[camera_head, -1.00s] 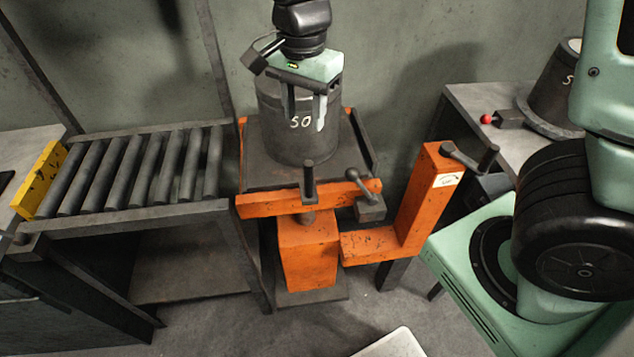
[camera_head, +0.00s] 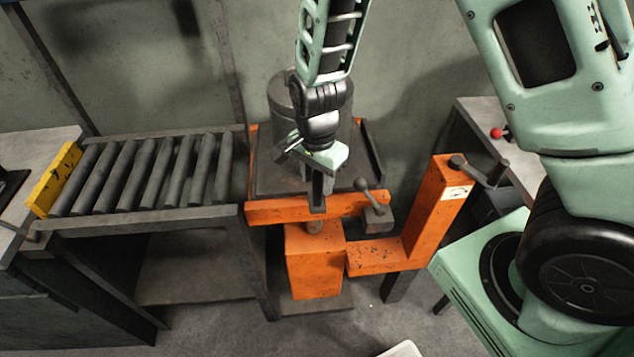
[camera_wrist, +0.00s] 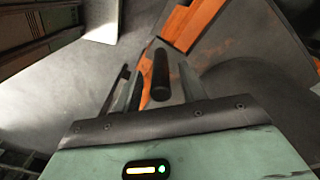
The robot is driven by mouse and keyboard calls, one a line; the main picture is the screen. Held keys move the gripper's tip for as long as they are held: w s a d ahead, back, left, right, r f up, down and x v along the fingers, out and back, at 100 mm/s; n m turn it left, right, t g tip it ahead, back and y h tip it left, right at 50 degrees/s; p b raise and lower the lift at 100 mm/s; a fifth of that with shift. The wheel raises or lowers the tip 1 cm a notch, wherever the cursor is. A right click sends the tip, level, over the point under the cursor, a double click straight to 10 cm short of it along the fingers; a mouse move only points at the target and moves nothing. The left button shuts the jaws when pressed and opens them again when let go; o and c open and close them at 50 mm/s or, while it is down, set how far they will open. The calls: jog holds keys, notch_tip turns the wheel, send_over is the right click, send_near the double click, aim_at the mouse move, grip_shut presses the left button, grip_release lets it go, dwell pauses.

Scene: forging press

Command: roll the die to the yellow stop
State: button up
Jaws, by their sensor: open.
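The die is a dark grey cylinder (camera_head: 290,98) standing upright on the orange lift table (camera_head: 270,212), partly hidden behind my arm. The yellow stop (camera_head: 52,180) is at the far left end of the roller conveyor (camera_head: 140,172). An upright dark pin (camera_head: 318,207) stands at the table's front edge. My gripper (camera_head: 316,184) is open, pointing down at this pin in front of the die. In the wrist view the pin (camera_wrist: 160,75) shows between the spread fingers (camera_wrist: 155,88); I cannot tell whether they touch it.
A small crank lever (camera_head: 372,200) is right of the pin, on the table's front. An orange column with a handle (camera_head: 440,200) stands further right. A bench with a red knob (camera_head: 496,133) is behind it. The rollers are bare.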

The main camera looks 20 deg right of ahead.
jog(key=shift+f, duration=1)
grip_shut()
